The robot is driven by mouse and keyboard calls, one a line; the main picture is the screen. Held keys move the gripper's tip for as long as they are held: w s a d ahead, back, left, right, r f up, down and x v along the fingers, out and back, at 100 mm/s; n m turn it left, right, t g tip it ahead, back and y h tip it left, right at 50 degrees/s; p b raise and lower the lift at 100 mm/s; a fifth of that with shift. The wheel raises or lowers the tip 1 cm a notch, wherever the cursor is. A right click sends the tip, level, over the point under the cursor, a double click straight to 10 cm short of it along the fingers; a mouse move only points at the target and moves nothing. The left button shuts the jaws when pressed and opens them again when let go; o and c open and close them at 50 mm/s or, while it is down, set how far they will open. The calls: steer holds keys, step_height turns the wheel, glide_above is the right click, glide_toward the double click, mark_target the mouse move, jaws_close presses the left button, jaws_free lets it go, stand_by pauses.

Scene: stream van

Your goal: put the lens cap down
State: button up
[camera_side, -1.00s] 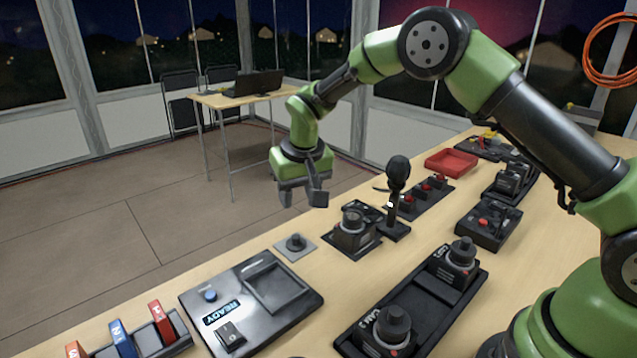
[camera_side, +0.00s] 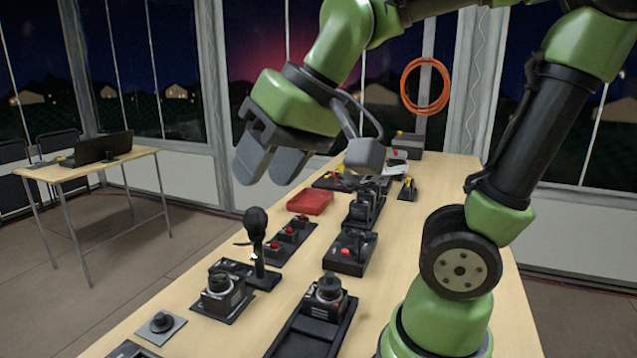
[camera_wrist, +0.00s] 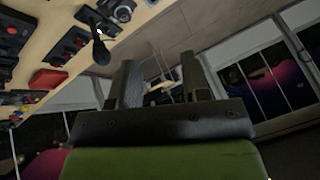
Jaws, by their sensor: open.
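My gripper (camera_side: 268,158) is open and raised well above the table, its two grey fingers apart. The wrist view shows both fingers (camera_wrist: 160,82) with an empty gap between them, so no lens cap is held. I cannot pick out a lens cap for certain. A small dark round piece (camera_side: 162,322) sits on a grey square plate at the lower left in the side view, but it could be a knob. It is far below my gripper and apart from it.
The long wooden table (camera_side: 210,335) carries a black microphone-like stick (camera_side: 257,228), a dark device with a round top (camera_side: 221,288), a red tray (camera_side: 310,202) and several button boxes. A folding table (camera_side: 58,171) with a laptop stands at the left. Floor lies open between the tables.

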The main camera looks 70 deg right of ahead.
steer(key=s+f+t, duration=0.1)
steer(key=s, duration=0.5)
steer(key=shift+a+f, duration=0.15)
steer(key=shift+a, duration=0.05)
stand_by(2.0)
